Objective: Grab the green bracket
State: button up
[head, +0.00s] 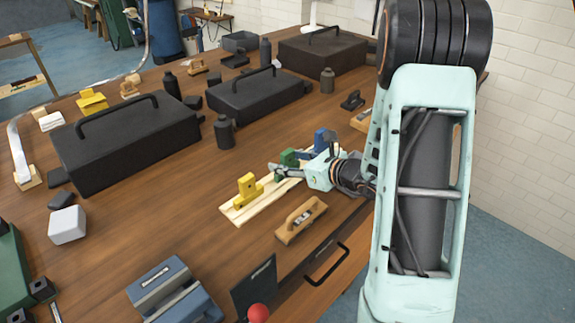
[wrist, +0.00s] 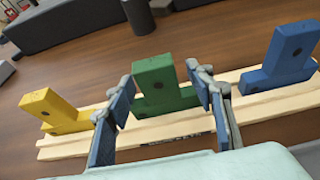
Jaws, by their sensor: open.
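The green bracket (wrist: 162,85) stands upright on a pale wooden board (wrist: 65,146), between a yellow bracket (wrist: 50,110) and a blue bracket (wrist: 288,55). My gripper (wrist: 163,105) is open in the wrist view, with one finger on each side of the green bracket and gaps visible to both sides. Whether a finger touches it cannot be told. In the head view my gripper (head: 283,170) is low over the board, and the green bracket (head: 289,157) is partly hidden behind it. The yellow bracket (head: 247,187) and blue bracket (head: 320,139) also show there.
A wooden hand plane (head: 300,219) lies in front of the board. Black toolboxes (head: 130,140) and dark bottles (head: 224,132) stand behind it on the brown workbench. A blue-grey box (head: 172,290) sits at the front left.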

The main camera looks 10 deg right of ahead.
grip_shut()
dwell(0.4)
